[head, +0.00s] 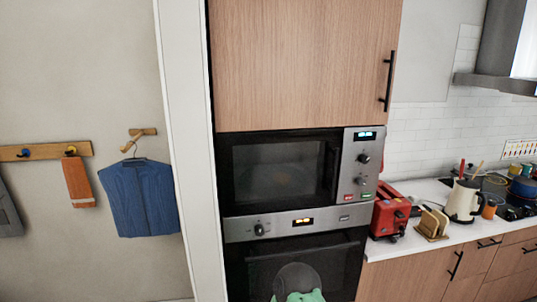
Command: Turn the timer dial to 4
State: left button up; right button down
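A built-in microwave (276,172) with a dark glass door stands in the tall cabinet. Its steel control panel at the right has a lit display (366,135), an upper dial (363,158) and a lower dial (361,181). A red button and a green button sit below them. Under the microwave, an oven panel (335,219) carries one dark dial (259,230) and a small lit display. The dial markings are too small to read, and I cannot tell which dial is the timer. Neither of my grippers is in view.
A wooden cabinet door (305,65) with a black handle is above the microwave. A red toaster (390,211), a bread rack (433,223) and a cream kettle (464,200) stand on the right counter. A grey rounded shape with green (296,283), unclear, shows before the oven.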

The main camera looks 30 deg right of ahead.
aim_at(364, 159)
jog(key=z, duration=1.8)
